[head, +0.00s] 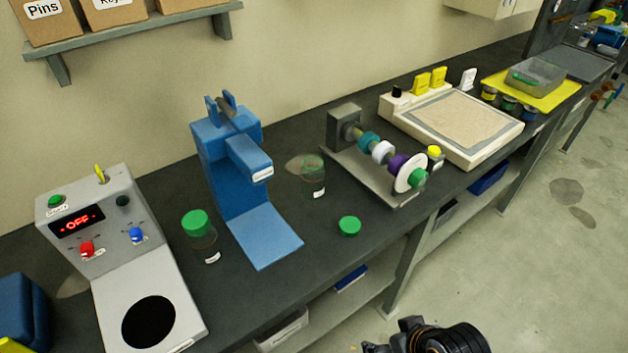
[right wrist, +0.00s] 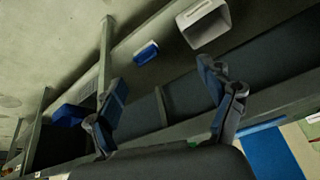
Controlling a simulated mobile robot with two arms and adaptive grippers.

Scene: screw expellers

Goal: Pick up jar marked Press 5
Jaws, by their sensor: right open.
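A clear jar with a green lid (head: 200,238) stands upright on the dark bench, left of the blue press (head: 232,185). A second clear jar (head: 313,182) with a green rim stands right of the press, and a loose green lid (head: 349,226) lies in front of it. Both jars carry small white labels that I cannot read. My right gripper (head: 392,342) is at the bottom edge of the head view, in front of the bench and well apart from both jars. In the right wrist view its fingers (right wrist: 163,80) are spread and empty. My left gripper is not in view.
A grey machine (head: 85,215) with an "OFF" display stands at the left. A spindle device (head: 375,170) and a sand-coloured tray (head: 458,120) stand at the right. Below the bench, a shelf holds a white bin (right wrist: 203,22) and a blue bin (right wrist: 146,53).

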